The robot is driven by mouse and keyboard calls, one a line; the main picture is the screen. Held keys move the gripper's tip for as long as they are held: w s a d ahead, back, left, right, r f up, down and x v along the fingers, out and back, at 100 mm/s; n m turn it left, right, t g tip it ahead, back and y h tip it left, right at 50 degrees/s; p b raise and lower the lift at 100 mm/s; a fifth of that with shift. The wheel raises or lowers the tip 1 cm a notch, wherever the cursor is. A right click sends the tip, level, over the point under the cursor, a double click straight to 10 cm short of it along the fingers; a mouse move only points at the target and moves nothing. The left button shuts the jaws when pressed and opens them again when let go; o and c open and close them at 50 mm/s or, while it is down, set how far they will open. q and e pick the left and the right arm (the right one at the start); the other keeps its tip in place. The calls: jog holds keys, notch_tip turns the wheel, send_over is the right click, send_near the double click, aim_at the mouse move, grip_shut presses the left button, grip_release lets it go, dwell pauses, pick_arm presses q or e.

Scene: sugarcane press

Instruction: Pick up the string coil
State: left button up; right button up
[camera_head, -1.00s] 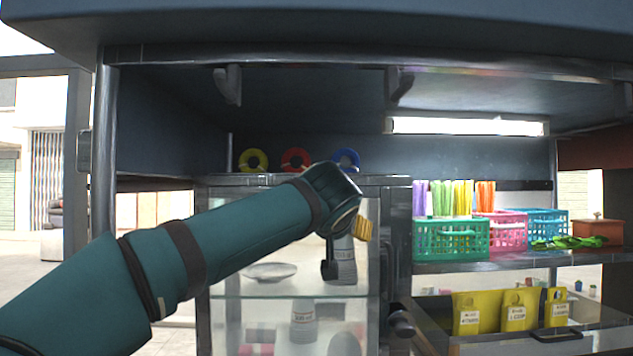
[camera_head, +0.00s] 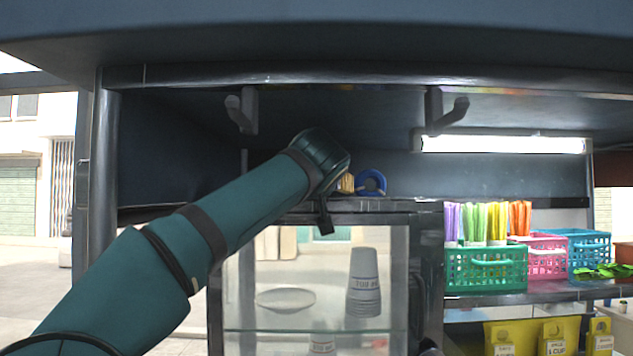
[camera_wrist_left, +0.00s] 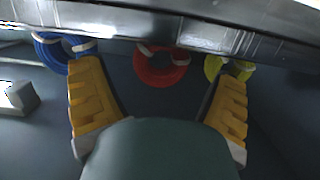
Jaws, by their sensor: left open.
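In the left wrist view, a red string coil (camera_wrist_left: 161,66) sits ahead, between the yellow fingers of my left gripper (camera_wrist_left: 160,75). The fingers are spread wide and hold nothing. A blue coil (camera_wrist_left: 52,52) is by the left finger, and a yellow coil (camera_wrist_left: 226,68) is by the right finger. In the head view, my left gripper (camera_head: 342,186) is at the top of the glass cabinet (camera_head: 300,217), just left of the blue coil (camera_head: 371,172). The red and yellow coils are hidden there behind my arm. My right gripper is out of view.
Two hooks (camera_head: 246,112) (camera_head: 440,112) hang from the roof above the cabinet. The cabinet holds stacked cups (camera_head: 363,284) and a plate (camera_head: 285,298). Coloured baskets (camera_head: 487,270) stand on the right shelf. The space left of the cabinet is open.

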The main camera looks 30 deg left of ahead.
pick_arm(q)
jog(key=p+x, duration=0.1)
jog(key=x, duration=0.2)
jog(key=p+x, duration=0.1)
jog(key=x, duration=0.1)
jog(key=shift+w+a+r, duration=0.15)
jog(key=shift+w+a, duration=0.15)
jog(key=shift+w, duration=0.05)
jog(key=c, duration=0.9)
